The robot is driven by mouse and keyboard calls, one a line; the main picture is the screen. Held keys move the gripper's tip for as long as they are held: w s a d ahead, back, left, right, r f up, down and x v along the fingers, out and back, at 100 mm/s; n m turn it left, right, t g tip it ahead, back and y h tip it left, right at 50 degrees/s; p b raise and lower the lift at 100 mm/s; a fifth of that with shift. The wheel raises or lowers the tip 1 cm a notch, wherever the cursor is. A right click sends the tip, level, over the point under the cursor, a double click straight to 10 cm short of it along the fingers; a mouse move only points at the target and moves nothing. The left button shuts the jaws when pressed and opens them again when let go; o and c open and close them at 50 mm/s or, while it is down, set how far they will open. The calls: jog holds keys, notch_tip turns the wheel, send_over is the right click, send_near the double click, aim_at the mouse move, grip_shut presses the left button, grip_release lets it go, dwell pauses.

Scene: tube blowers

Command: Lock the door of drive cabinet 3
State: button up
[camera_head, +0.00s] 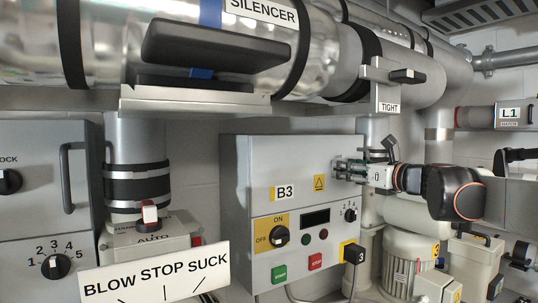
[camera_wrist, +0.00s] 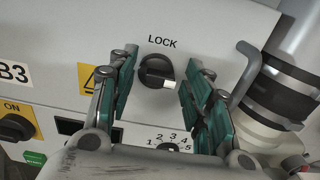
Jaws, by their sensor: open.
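Drive cabinet B3 (camera_head: 235,190) is a grey box with its door face toward me; the door looks closed. In the wrist view, a black rotary lock knob (camera_wrist: 153,68) sits on its face under the word LOCK. The knob's white mark faces right, slightly downward. My gripper (camera_wrist: 157,80) is open, with one green-padded finger on each side of the knob in this view. I cannot tell whether the fingers touch it. In the head view, my gripper (camera_head: 350,168) is at the cabinet's upper right and hides the knob.
Below the lock are a yellow ON/OFF switch (camera_head: 279,236), START and STOP buttons, and a numbered dial (camera_head: 350,214). A black-banded pipe (camera_wrist: 285,95) stands close right of the cabinet. The silencer pipe (camera_head: 330,45) and TIGHT lever (camera_head: 405,75) are overhead.

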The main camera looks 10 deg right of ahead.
jog(key=shift+s+d+r, duration=0.1)
jog(key=shift+s, duration=0.1)
jog(key=c, duration=0.9)
jog(key=shift+r+n, duration=0.1)
jog(key=shift+n, duration=0.3)
jog(key=n, duration=0.6)
jog(key=shift+a+r, duration=0.15)
jog(key=shift+a, duration=0.05)
dwell(0.5)
